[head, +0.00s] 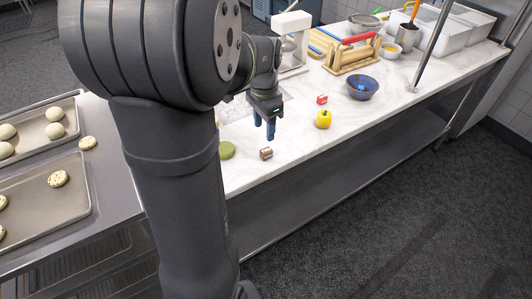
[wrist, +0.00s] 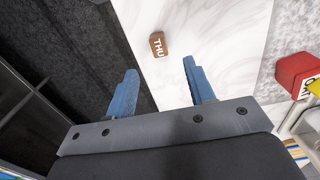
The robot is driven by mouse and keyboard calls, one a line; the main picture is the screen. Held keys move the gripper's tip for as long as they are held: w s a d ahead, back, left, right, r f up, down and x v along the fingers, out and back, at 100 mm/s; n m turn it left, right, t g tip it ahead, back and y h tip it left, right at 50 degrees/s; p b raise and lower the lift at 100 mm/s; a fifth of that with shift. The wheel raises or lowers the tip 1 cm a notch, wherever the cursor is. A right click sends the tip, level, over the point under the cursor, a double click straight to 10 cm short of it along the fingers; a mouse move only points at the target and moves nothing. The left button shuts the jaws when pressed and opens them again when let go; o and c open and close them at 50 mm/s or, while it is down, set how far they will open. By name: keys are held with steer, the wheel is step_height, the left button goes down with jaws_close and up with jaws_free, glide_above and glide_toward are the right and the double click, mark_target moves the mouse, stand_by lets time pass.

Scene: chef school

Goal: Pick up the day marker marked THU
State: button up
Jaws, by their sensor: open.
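The THU marker (wrist: 158,45) is a small brown block with white letters on the white marble counter. It lies ahead of and roughly between my fingertips in the wrist view, apart from them. In the head view a small brown block (head: 266,154) lies near the counter's front edge, just below my gripper (head: 268,131); its lettering is too small to read there. My gripper, with two blue fingers, is open and empty, as the wrist view (wrist: 160,68) also shows.
A red lettered object (wrist: 297,72) shows at the wrist view's right. Trays (head: 75,195) hold dough pieces at left.

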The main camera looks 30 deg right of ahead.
mark_target(265, 151)
step_height(265, 151, down, 10)
steer(key=shift+s+r, duration=0.15)
steer(key=shift+r, duration=0.1)
stand_by(0.3)
steer(key=c, duration=1.1)
